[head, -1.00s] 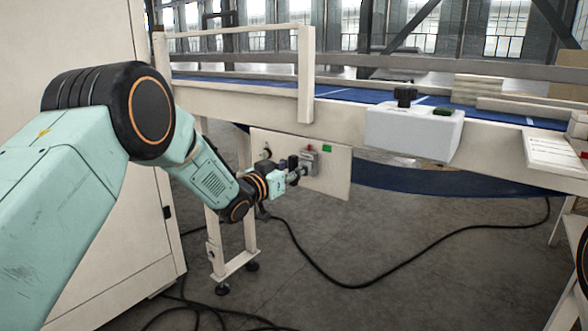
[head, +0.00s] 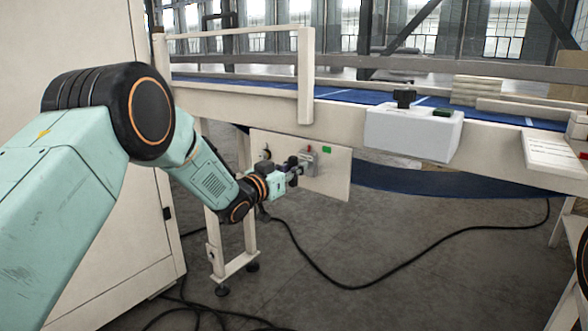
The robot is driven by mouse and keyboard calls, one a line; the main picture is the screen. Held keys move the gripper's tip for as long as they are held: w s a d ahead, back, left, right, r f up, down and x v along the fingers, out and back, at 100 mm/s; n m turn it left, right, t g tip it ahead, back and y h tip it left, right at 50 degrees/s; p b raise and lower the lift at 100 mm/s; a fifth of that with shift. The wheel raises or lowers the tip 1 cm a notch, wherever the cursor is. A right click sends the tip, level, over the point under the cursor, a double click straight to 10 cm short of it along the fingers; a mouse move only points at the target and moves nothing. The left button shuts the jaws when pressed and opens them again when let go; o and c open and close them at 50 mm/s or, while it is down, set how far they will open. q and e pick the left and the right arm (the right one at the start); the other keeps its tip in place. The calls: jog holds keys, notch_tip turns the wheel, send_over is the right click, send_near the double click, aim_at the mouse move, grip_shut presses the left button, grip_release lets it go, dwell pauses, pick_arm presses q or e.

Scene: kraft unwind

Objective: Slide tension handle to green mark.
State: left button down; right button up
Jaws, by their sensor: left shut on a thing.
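The tension handle (head: 309,161) is a small grey block on a cream panel (head: 335,180) below the conveyor. A red mark (head: 309,148) shows just above the handle. The green mark (head: 327,150) lies a little to the right of the red one, on the panel's upper part. My left gripper (head: 298,168) reaches in from the left and is shut on the handle. Its fingers are small and dark, and they partly hide the handle. The handle stands left of the green mark. My right gripper is not in view.
A white control box (head: 413,132) with a black knob (head: 404,97) sits on the conveyor's front rail, right of the panel. A black cable (head: 330,279) runs over the floor. A cream cabinet (head: 120,235) stands at the left.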

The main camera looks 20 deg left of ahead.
aim_at(311, 173)
pick_arm(q)
jog(key=d, duration=0.1)
jog(key=s+d+p, duration=0.1)
jog(key=d, duration=0.1)
jog(key=d+p, duration=0.1)
jog(key=d, duration=0.1)
jog(key=shift+s, duration=0.4)
jog(key=shift+a, duration=0.1)
jog(key=c, duration=1.3)
grip_release()
jog(key=shift+o, duration=0.4)
jog(key=v, duration=1.2)
